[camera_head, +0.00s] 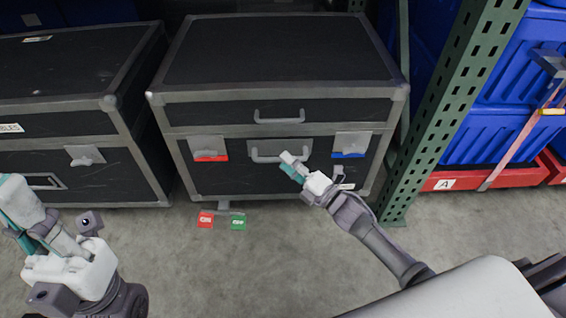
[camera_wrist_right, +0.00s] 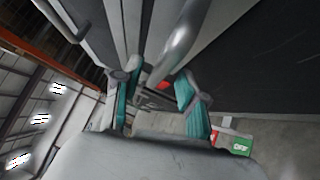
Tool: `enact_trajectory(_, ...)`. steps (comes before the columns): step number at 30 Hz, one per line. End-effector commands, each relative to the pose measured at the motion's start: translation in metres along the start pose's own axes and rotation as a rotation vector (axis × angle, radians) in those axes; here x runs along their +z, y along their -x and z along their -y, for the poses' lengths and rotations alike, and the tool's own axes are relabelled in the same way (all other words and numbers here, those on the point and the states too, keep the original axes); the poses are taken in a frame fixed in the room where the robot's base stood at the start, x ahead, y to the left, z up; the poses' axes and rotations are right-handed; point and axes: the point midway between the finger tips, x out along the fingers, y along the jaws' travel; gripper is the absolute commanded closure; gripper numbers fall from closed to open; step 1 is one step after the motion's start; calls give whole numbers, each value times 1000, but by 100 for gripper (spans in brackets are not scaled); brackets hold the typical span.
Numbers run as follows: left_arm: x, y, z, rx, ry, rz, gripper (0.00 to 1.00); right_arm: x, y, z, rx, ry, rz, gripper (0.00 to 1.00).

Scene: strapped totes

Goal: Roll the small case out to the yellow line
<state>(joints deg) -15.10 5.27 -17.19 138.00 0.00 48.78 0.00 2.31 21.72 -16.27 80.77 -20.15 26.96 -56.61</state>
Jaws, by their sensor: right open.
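The black case with grey metal edges (camera_head: 285,55) stands upright on the floor in the middle of the head view. Its front has an upper handle (camera_head: 279,117) and a lower handle (camera_head: 262,155). My right gripper (camera_head: 292,166) is open at the right end of the lower handle. In the right wrist view a silver handle bar (camera_wrist_right: 182,45) runs toward the gap between the teal fingers (camera_wrist_right: 157,100); I cannot tell whether they touch it. A red tab (camera_head: 205,219) and a green tab (camera_head: 238,222) stick out below the case front. My left gripper (camera_head: 25,225) is at the lower left, away from the case. No yellow line shows.
A larger black case (camera_head: 70,75) stands close on the left. A green perforated rack post (camera_head: 437,115) stands close on the right, with blue totes (camera_head: 490,135) on a red base (camera_head: 458,178) behind it. The concrete floor (camera_head: 215,275) in front is clear.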

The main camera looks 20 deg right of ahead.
Motion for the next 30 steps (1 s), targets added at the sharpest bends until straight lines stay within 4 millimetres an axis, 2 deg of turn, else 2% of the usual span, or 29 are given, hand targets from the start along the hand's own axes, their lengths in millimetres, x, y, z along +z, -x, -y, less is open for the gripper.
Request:
enact_trajectory(3,1,-1,0,5,-2,-13,100,0,-14,1,2,0,0,59)
enact_trajectory(6,1,-2,0,7,-2,-18,100,0,-19,1,-1,-1,1,59)
enact_trajectory(15,1,-3,0,7,-2,-18,100,0,-21,0,-1,-1,1,59)
enact_trajectory(23,1,-3,0,7,-2,-19,100,0,-21,0,-1,-1,1,100)
enact_trajectory(30,1,-3,0,7,-2,-18,100,0,-21,0,-1,-1,1,100)
